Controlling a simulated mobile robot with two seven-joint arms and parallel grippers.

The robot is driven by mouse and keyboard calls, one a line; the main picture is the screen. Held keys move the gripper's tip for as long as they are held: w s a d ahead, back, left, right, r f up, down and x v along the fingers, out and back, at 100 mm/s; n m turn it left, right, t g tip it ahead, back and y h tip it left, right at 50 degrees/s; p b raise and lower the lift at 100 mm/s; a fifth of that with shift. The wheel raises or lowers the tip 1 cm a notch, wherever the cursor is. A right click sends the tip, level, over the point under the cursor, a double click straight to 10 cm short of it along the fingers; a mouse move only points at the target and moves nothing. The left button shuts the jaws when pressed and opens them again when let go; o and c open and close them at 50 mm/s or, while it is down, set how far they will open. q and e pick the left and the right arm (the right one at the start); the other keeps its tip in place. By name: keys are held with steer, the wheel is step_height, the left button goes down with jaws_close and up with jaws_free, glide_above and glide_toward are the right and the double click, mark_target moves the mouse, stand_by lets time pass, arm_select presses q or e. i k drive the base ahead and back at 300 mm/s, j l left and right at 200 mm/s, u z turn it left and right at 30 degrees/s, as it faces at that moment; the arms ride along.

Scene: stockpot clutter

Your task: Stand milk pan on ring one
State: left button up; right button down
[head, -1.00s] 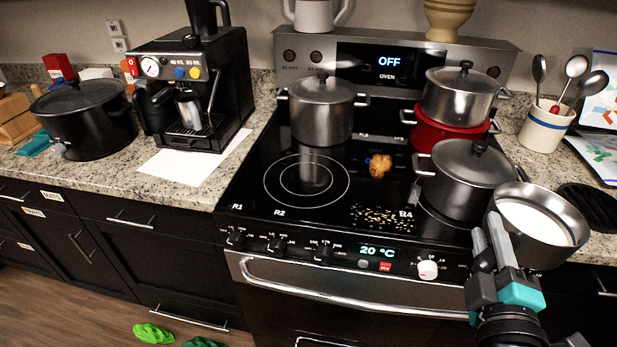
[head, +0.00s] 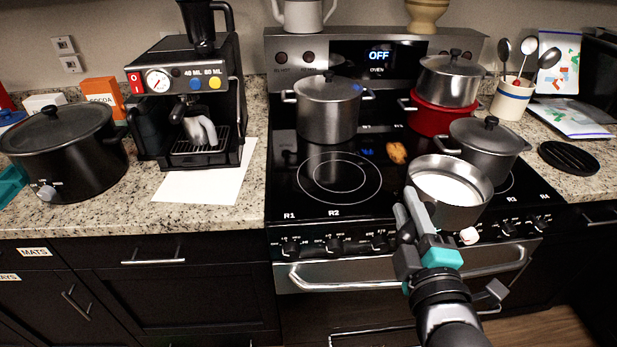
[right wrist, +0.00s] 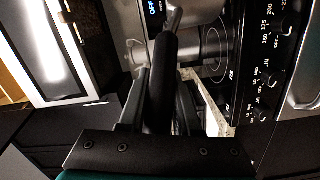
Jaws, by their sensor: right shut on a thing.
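The milk pan (head: 450,190) is a small steel pan with white contents, held level in front of the right half of the cooktop. My right gripper (head: 418,222) is shut on its handle; the dark handle (right wrist: 163,85) shows between the fingers in the right wrist view. The front-left ring (head: 340,178) has concentric circles and is bare. Labels R1 (head: 289,216) and R2 (head: 334,213) are printed in front of it. My left gripper is not in view.
A tall steel pot (head: 328,112) stands behind the bare ring. A dark grey lidded pot (head: 483,150) is just behind the pan. A steel pot (head: 450,80) sits on a red pot (head: 437,120) at back right. A brown lump (head: 397,153) lies mid-cooktop.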

mark_target(315, 186)
steer(key=k+j, duration=0.1)
steer(key=j, duration=1.25)
steer(key=i+j, duration=0.15)
steer(key=j, duration=0.15)
steer(key=i+j, duration=0.1)
steer(key=j, duration=0.2)
steer(key=i, duration=0.2)
